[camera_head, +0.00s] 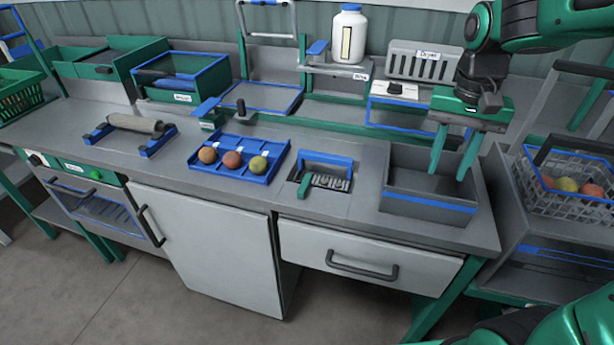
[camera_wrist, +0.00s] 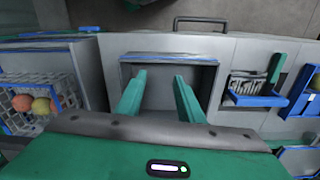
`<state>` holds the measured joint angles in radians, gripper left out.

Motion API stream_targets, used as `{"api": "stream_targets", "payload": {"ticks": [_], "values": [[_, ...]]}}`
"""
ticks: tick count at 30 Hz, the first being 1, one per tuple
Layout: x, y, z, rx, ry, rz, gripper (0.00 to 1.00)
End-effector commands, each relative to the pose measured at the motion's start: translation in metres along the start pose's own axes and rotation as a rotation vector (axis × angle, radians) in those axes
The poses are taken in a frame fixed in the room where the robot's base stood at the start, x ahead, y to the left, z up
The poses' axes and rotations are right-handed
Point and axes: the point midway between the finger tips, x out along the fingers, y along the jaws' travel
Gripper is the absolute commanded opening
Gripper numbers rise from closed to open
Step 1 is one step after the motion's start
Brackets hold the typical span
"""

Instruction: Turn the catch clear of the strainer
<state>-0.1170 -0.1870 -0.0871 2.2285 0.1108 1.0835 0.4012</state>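The strainer (camera_head: 330,181) is a grey slotted piece in a blue-edged recess in the counter, left of a grey bin. The catch (camera_head: 305,186) is a green bar at the strainer's left front; it seems to lie over its edge. In the wrist view the strainer (camera_wrist: 246,85) and the green catch (camera_wrist: 276,68) are at the right. My gripper (camera_head: 447,176) is open and empty, pointing down over the grey bin, right of the strainer and apart from it. Its two green fingers (camera_wrist: 160,77) also show in the wrist view.
The grey bin (camera_head: 428,206) with a blue band looks empty. A blue tray (camera_head: 219,176) with three tomatoes lies left of the strainer. A wire basket (camera_head: 560,200) of tomatoes stands at the right. A drawer handle (camera_head: 361,266) juts out below the counter.

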Motion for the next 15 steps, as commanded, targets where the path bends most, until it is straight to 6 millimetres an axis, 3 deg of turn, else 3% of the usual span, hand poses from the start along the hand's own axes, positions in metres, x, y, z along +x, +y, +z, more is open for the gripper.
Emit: {"api": "stream_targets", "payload": {"ticks": [1,3,9,12,15], "values": [[-0.002,-0.037,-0.008,-0.030,0.000,0.002,0.34],[-0.004,-0.087,-0.014,-0.051,0.002,-0.001,0.34],[-0.003,-0.216,0.000,-0.100,-0.003,-0.017,0.34],[-0.001,-0.258,0.013,-0.113,-0.009,-0.023,0.34],[0.001,-0.284,0.024,-0.121,-0.014,-0.028,0.34]]}}
